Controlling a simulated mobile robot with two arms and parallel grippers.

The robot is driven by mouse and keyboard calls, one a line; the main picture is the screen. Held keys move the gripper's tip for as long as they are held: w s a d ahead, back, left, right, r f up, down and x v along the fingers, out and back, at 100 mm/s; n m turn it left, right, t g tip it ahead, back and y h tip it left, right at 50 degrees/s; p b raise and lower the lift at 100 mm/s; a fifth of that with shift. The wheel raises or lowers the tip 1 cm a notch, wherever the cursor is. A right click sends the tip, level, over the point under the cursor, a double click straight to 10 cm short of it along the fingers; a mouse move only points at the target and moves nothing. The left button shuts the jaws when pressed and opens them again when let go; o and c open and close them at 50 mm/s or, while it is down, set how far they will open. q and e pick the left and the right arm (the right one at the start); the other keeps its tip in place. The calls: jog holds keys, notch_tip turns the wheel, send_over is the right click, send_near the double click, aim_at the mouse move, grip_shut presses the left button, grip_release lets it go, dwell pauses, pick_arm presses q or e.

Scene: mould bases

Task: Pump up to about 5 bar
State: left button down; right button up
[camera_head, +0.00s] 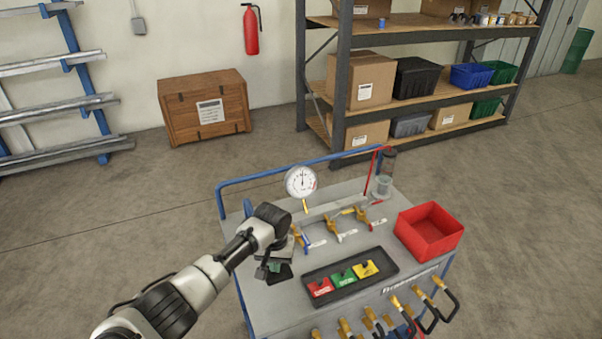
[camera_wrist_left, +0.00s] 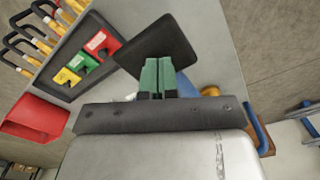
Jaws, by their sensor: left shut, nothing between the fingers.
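The round white pressure gauge (camera_head: 301,182) stands at the back of the cart top; its needle points roughly straight up, and the numbers are too small to read. My left gripper (camera_head: 264,267) is over the cart's left part, pointing down, shut and empty. Its green fingers (camera_wrist_left: 157,80) are together in the left wrist view. A black square plate (camera_head: 281,273) lies by the fingertips; it also shows in the left wrist view (camera_wrist_left: 155,45). A blue grip (camera_head: 248,208) sticks up behind my wrist; my arm hides what it joins. My right gripper is not in view.
The cart top (camera_head: 345,250) carries several yellow-handled valves (camera_head: 340,235), a black tray (camera_head: 318,300) of red, green and yellow tags, a red bin (camera_head: 430,232) and a clear cylinder (camera_head: 384,185). Hooked tools hang at the front. A blue rail (camera_head: 270,172) runs along the back.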

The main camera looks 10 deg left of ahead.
pick_arm(q)
notch_tip(320, 180, up, 2)
jog(key=shift+r+p, duration=0.15)
jog(key=shift+p, duration=0.35)
notch_tip(320, 180, up, 7)
jog(key=shift+b, duration=0.3)
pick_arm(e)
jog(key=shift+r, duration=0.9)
pick_arm(q)
jog(key=shift+w, duration=0.1)
notch_tip(320, 180, up, 5)
